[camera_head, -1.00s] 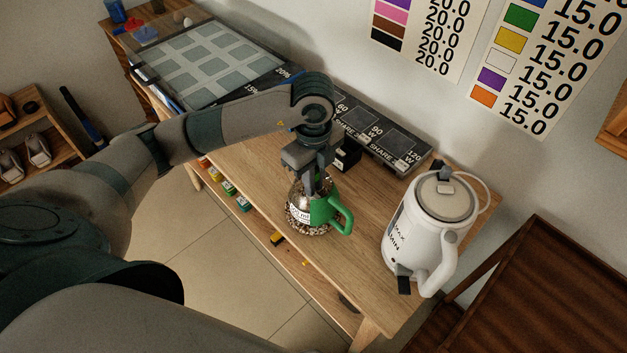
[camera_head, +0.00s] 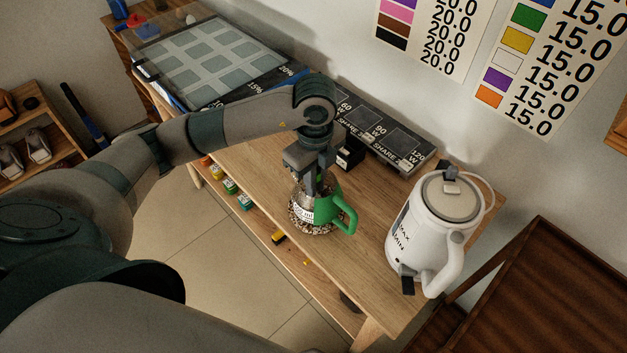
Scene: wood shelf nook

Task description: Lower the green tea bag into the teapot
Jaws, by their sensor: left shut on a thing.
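The teapot (camera_head: 304,213) is a glass pot with a green handle and a speckled base, upright on the wooden table. My left gripper (camera_head: 312,186) points down at the teapot's mouth, its fingers at the top of the glass. It is shut on a thin thing, taken as the green tea bag. The bag itself cannot be made out behind the fingers and the green handle, and how deep it hangs cannot be told. My right gripper is not in view.
A white kettle (camera_head: 422,240) stands on the table to the right of the teapot. Dark panels (camera_head: 390,145) line the wall behind, with a small black box (camera_head: 349,158) near the gripper. A gridded tray (camera_head: 210,65) lies at far left. The wood in front of the kettle is clear.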

